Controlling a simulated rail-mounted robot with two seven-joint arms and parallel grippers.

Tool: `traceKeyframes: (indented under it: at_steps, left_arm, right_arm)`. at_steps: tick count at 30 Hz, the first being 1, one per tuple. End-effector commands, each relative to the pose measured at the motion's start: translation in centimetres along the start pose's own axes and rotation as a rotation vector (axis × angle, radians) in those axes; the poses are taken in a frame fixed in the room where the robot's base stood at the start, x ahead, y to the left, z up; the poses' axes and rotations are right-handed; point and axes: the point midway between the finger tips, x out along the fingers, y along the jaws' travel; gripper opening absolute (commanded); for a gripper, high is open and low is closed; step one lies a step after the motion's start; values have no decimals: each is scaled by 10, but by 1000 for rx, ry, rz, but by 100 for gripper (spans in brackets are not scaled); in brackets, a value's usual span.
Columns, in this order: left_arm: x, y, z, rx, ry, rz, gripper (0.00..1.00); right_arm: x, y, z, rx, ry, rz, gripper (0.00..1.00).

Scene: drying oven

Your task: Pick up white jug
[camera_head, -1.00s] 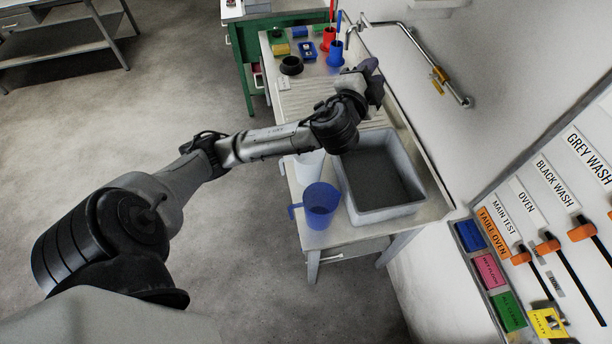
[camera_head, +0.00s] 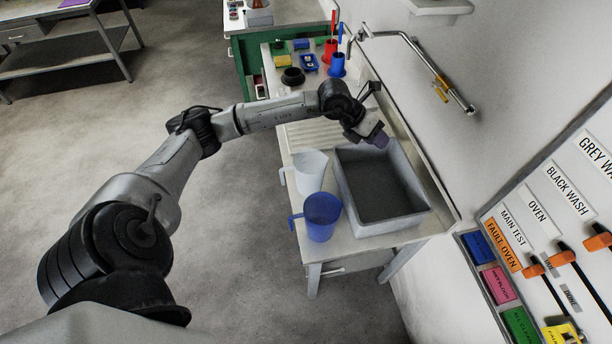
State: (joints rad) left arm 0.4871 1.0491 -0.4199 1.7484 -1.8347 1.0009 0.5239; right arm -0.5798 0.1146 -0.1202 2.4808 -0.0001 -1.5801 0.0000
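The white jug (camera_head: 309,172) stands upright on the bench, left of the grey sink basin, with its handle toward the left. A blue jug (camera_head: 321,217) stands just in front of it, its handle also to the left. My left gripper (camera_head: 378,137) is above the far edge of the basin, to the right of and beyond the white jug, apart from it. Its fingers are small and mostly hidden, so I cannot tell whether they are open. My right gripper is not in view.
The basin (camera_head: 423,195) is set in the bench beside the wall. Blue (camera_head: 337,65) and red holders, a dark round pot (camera_head: 292,77) and small trays stand at the far end. A tap pipe (camera_head: 425,62) runs along the wall. A labelled lever panel is at right.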

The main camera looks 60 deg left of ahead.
Motion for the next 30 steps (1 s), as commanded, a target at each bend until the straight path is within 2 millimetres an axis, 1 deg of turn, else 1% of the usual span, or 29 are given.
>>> traceKeyframes:
  at_steps: [1, 3, 7, 9, 11, 15, 17, 20, 30]
  left_arm:
    - [-1, 18, -10, -15, 70, 94, 33]
    - [-6, 39, -26, -42, 164, 223, 33]
    - [-21, 67, -49, -104, 305, 426, 33]
    - [-30, 77, -59, -142, 365, 510, 33]
    - [-37, 82, -67, -174, 410, 566, 33]
    - [-50, 88, -80, -241, 483, 650, 33]
    - [-52, 90, -83, -270, 494, 674, 33]
    - [-46, 94, -87, -297, 484, 678, 33]
    - [-7, 123, -116, -302, 482, 676, 33]
  right_arm:
    - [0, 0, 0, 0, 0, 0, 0]
    - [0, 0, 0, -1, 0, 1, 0]
    - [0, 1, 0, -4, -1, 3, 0]
    - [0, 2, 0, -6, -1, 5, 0]
    - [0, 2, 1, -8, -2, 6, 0]
    - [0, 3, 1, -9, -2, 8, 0]
    - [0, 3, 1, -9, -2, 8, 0]
    - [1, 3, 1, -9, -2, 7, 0]
    - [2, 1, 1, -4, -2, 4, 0]
